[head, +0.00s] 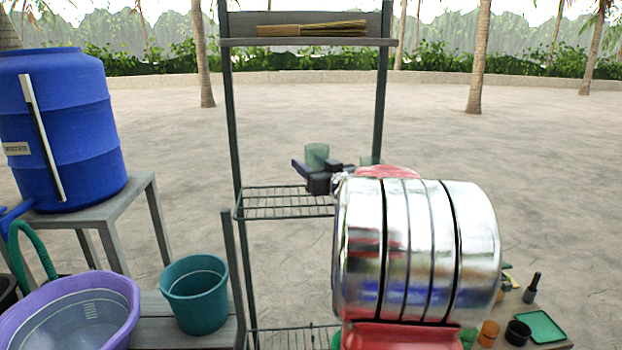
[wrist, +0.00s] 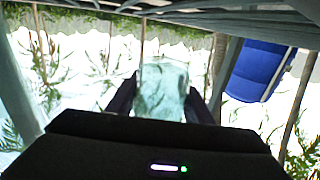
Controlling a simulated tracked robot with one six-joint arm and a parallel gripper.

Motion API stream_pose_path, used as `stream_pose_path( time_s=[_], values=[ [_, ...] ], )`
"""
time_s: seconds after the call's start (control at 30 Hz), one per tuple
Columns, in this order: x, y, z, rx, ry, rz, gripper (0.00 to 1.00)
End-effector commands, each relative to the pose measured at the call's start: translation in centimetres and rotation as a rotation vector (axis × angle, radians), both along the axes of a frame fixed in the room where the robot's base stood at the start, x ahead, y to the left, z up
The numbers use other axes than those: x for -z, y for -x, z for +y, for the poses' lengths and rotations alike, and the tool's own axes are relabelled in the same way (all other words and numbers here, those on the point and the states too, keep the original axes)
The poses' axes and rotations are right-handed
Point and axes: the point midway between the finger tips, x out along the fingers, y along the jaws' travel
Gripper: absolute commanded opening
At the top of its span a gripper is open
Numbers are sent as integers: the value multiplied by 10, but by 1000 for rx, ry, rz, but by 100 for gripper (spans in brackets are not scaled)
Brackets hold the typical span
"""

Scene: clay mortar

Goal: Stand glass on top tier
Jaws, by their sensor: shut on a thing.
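My gripper (head: 316,169) is shut on a pale green, see-through glass (head: 316,154). In the head view the glass looks upright and shows above the dark jaws. The wrist view shows the glass (wrist: 162,90) between the two fingers (wrist: 163,105). The metal rack (head: 231,120) has a wire tier (head: 285,193), which appears lower in the head view than my gripper. I cannot tell the gap between them. A higher shelf (head: 300,42) carries a straw brush (head: 312,30). A second pale green thing (head: 369,160), perhaps another glass, shows partly to the right.
My shiny arm hides the rack's right side. A lower wire tier (head: 290,337) is below. At left are a blue barrel (head: 75,120) on a stand, a purple basin (head: 120,310) and a teal bucket (head: 196,300). Small cups and a green tray (head: 541,326) sit lower right.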

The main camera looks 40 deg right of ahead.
Motion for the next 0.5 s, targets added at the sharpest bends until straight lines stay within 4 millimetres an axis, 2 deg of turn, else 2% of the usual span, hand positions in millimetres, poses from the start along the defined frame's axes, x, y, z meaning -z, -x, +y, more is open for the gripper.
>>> stream_pose_path(
  time_s=[0.3,0.5],
  values=[
    [2,0,-1,1,0,-1,15],
    [23,0,-1,1,-3,0,15]
  ],
)
